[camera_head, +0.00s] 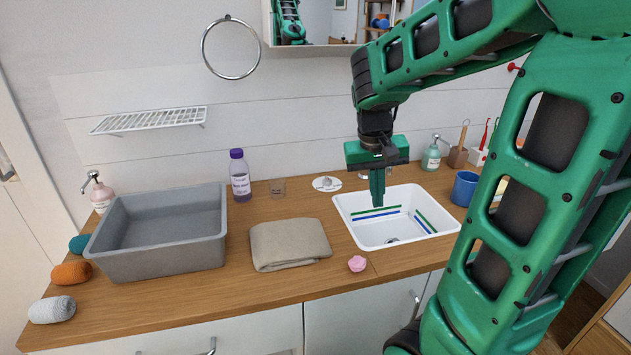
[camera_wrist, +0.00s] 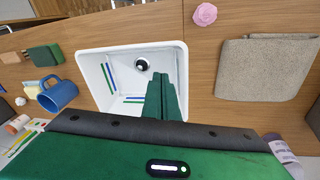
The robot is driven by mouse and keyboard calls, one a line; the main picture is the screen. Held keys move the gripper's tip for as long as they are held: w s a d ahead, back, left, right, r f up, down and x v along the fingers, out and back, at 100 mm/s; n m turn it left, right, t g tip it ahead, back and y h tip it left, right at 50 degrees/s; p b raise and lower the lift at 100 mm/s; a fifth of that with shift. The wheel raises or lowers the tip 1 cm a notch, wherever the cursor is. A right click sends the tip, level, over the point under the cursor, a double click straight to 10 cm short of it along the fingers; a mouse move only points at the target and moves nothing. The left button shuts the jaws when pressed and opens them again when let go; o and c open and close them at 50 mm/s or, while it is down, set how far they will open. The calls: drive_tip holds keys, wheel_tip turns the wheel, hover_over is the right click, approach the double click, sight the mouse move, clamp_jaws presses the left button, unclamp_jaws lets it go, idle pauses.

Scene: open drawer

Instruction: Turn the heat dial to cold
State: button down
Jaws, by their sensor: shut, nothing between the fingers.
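The heat dial (camera_head: 327,184) is a small grey knob on a round white plate. It sits on the wooden counter behind the back left corner of the white sink (camera_head: 340,205). Its setting is too small to read. My gripper (camera_head: 377,203) points down over the sink, to the right of the dial and apart from it. Its fingers are together with nothing between them. In the wrist view my gripper (camera_wrist: 160,78) is over the sink (camera_wrist: 88,62), and the dial does not show there.
A grey basin (camera_head: 160,261), folded cloth (camera_head: 288,243) and pink item (camera_head: 357,263) lie nearer. A blue mug (camera_head: 465,188) and soap dispenser (camera_head: 431,157) stand right of the sink.

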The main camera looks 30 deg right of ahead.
drive_tip(key=w+a+f+n+t+h, duration=0.15)
drive_tip(key=w+a, duration=0.25)
drive_tip(key=w, duration=1)
drive_tip(key=w+a+f+t+h, duration=0.1)
drive_tip(key=w+a+h, duration=0.2)
drive_tip(key=w, duration=1)
approach(323, 184)
drive_tip(key=f, duration=0.1)
drive_tip(key=w+f, duration=0.1)
drive_tip(key=f, duration=0.1)
drive_tip(key=w+f, duration=0.1)
drive_tip(key=shift+f, duration=0.25)
drive_tip(key=shift+s+d+r, duration=0.1)
drive_tip(key=shift+s+d, duration=0.1)
drive_tip(key=shift+d, duration=0.35)
drive_tip(key=shift+s+d+r, duration=0.1)
drive_tip(key=shift+s+d, duration=0.1)
drive_tip(key=shift+d, duration=0.35)
drive_tip(key=shift+s+d, duration=0.15)
drive_tip(key=shift+d, duration=0.5)
drive_tip(key=shift+a, duration=0.1)
